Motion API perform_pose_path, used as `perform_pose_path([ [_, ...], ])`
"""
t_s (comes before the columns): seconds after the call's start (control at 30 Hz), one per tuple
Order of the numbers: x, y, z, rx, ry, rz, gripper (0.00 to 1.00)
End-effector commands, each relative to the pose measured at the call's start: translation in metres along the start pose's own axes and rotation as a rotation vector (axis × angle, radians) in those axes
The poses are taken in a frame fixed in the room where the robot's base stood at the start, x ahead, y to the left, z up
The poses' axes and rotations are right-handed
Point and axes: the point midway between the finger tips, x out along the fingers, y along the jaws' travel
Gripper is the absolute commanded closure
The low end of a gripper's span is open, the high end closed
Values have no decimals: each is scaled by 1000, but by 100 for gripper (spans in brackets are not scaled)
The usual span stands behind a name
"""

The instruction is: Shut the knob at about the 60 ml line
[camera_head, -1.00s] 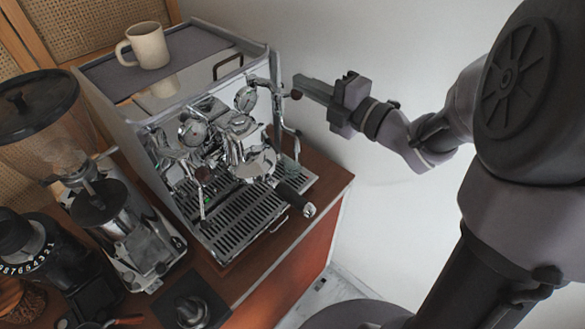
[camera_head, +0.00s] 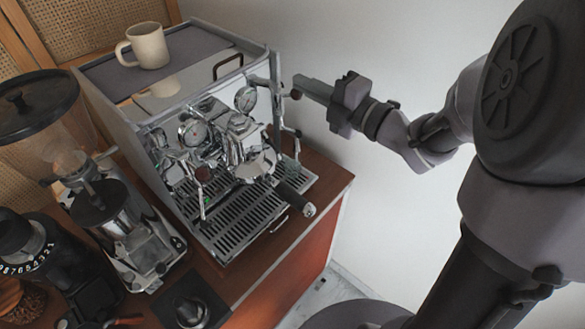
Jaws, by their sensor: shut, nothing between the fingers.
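The chrome espresso machine (camera_head: 185,120) stands on the wooden cart. A small dark knob (camera_head: 296,94) sits at its upper right front, by the right pressure gauge. My gripper (camera_head: 300,84) is shut, its fingertips at or very close to this knob; I cannot tell if they touch it. Another dark red knob (camera_head: 203,173) is at the left front. A portafilter with a black handle (camera_head: 296,199) is in the group head, above the slotted drip tray (camera_head: 237,222). No cup with a 60 ml line and no liquid can be made out.
A beige mug (camera_head: 149,46) stands on top of the machine. A grinder with a clear hopper (camera_head: 120,215) and a second black grinder (camera_head: 30,245) are at the left. The floor and wall right of the cart are clear, apart from my arm.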

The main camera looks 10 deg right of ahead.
Motion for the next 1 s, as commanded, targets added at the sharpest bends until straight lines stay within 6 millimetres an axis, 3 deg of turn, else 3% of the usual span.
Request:
perform_pose_path([
  [0.57, 0, 0, 0, 0, 0, 0, 100],
  [0.93, 0, -29, 0, 0, 0, -1, 100],
  [1.0, 0, -24, 0, 1, 0, 0, 100],
])
